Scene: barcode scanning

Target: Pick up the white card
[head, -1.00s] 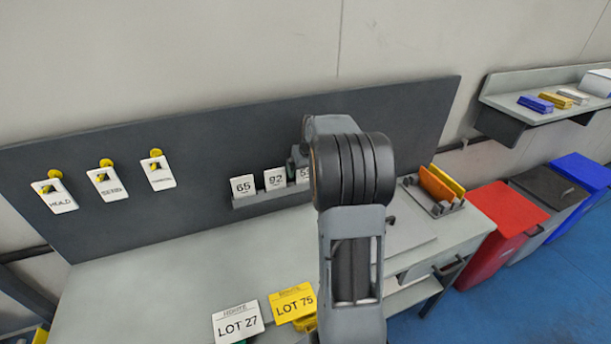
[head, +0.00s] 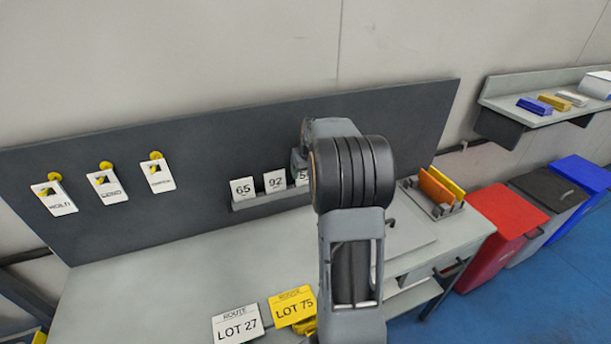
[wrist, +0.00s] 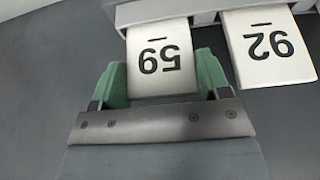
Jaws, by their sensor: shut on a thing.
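A white card (wrist: 161,60) with a black two-digit number, upside down and seeming to read 59, sits between the two green fingers of my gripper (wrist: 161,78) in the wrist view. The gripper is shut on the card's sides. The card's edge is still at the grey holder (wrist: 205,19). In the head view the same card (head: 301,177) is the rightmost of the row, mostly hidden by my arm. Beside it stands a white card marked 92, in the head view (head: 275,181) and the wrist view (wrist: 268,48).
A white 65 card (head: 243,190) stands left in the row. White LOT 27 (head: 238,325) and yellow LOT 75 (head: 292,306) cards are at the table front. Several white tags, one here (head: 54,195), hang on the dark board (head: 200,130). An orange and yellow rack stands right.

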